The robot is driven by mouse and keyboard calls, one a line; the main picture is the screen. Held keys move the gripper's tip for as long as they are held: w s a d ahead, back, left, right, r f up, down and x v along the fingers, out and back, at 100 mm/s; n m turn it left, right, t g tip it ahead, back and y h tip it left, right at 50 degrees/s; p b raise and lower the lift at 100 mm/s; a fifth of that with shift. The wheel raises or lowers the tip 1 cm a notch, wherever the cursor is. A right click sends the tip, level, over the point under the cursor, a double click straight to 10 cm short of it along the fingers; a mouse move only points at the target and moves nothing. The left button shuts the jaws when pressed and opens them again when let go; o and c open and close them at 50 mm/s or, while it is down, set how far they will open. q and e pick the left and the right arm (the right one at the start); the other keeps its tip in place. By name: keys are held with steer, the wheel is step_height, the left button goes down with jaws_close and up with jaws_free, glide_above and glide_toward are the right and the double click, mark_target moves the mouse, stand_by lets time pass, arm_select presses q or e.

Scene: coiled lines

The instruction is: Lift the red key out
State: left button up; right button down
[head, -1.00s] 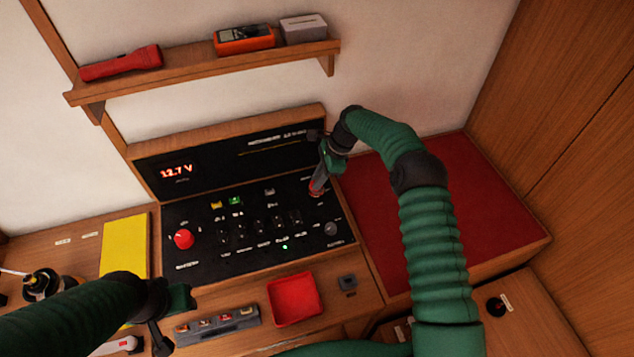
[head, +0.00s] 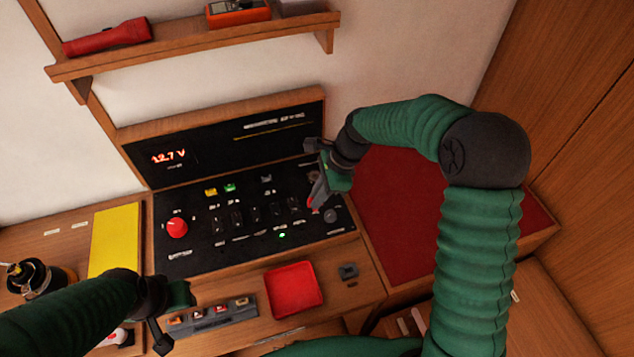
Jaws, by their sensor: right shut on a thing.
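My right gripper (head: 316,198) is over the right end of the black control panel (head: 196,258), fingers pointing down. It is shut on the red key (head: 313,208), of which only a small bit of red shows at the fingertips. A round fitting (head: 313,175) shows on the panel just behind the fingers. The key looks apart from that fitting, but its height above the panel is hard to tell. My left gripper (head: 172,315) is at the lower left, in front of the panel, with its fingers apart and nothing visible between them.
A red knob (head: 177,228) and several switches stand on the panel. A red tray (head: 294,290) and a grey fuse holder (head: 240,313) lie in front. A shelf (head: 200,48) with a red torch (head: 108,37) is above. A red pad (head: 400,215) is at the right.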

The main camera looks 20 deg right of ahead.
steer(key=shift+s+a+r+p, duration=0.15)
steer(key=shift+s+r+p, duration=0.15)
steer(key=shift+s, duration=0.2)
steer(key=shift+s+a+r+p, duration=0.15)
steer(key=shift+s+r+p, duration=0.15)
steer(key=shift+s, duration=0.15)
